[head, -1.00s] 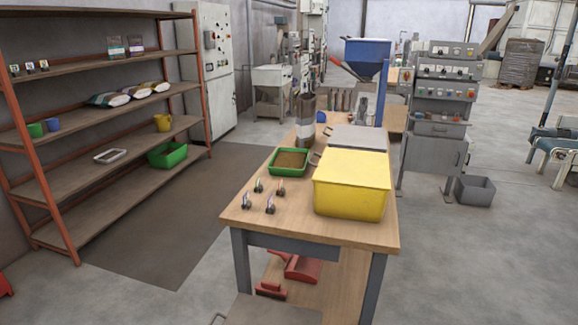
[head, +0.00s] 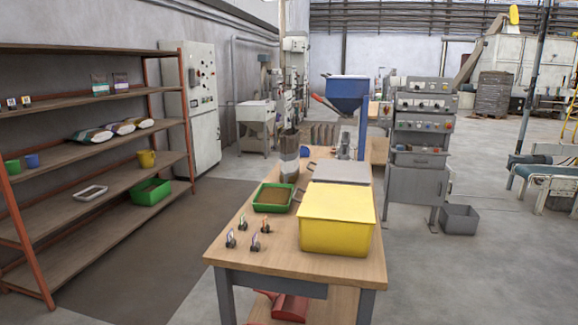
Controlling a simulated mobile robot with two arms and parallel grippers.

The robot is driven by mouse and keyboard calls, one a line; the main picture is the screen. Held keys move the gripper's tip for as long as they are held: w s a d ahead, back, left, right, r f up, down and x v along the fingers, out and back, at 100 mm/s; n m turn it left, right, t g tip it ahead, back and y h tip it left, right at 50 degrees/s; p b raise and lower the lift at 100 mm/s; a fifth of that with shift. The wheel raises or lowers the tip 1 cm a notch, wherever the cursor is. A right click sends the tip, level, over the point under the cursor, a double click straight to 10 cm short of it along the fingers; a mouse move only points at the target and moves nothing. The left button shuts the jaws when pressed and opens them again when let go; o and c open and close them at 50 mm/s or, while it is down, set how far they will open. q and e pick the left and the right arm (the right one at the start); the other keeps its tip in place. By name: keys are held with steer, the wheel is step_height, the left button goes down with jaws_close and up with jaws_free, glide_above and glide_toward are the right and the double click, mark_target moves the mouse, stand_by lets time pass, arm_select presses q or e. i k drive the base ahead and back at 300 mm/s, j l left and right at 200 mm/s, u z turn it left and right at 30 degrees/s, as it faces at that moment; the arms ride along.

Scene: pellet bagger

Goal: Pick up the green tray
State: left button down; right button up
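A green tray (head: 272,206) with brown pellets in it sits on the wooden workbench (head: 238,258), left of the yellow bin. A second green tray (head: 151,198), which looks empty, sits on a lower shelf of the rack at the left. The frames do not show which of the two the task means. Neither of my grippers is in view.
A yellow bin (head: 336,236) and a grey lidded bin (head: 352,172) stand on the bench. Several small clips (head: 254,243) lie near its front left. An orange-framed rack (head: 191,128) stands left. The floor mat (head: 130,262) between rack and bench is clear.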

mark_target(270, 197)
steer(key=i+j+u, duration=0.2)
steer(key=j+u, duration=0.2)
steer(key=j, duration=0.2)
steer(key=i+j+u, duration=0.4)
steer(key=j, duration=0.15)
steer(key=i+j+u, duration=0.25)
steer(key=j+u, duration=0.15)
steer(key=i+j+u, duration=0.35)
steer(key=i+j+z, duration=0.25)
steer(key=i, duration=0.25)
steer(key=i+j+z, duration=0.2)
steer(key=i, duration=0.25)
steer(key=i+l+z, duration=0.1)
steer(key=i+z, duration=0.15)
steer(key=z, duration=0.2)
steer(key=i+z, duration=0.3)
steer(key=z, duration=0.2)
steer(key=i+z, duration=0.25)
steer(key=z, duration=0.2)
steer(key=i+j+z, duration=0.2)
steer(key=z, duration=0.3)
steer(key=i+j, duration=0.05)
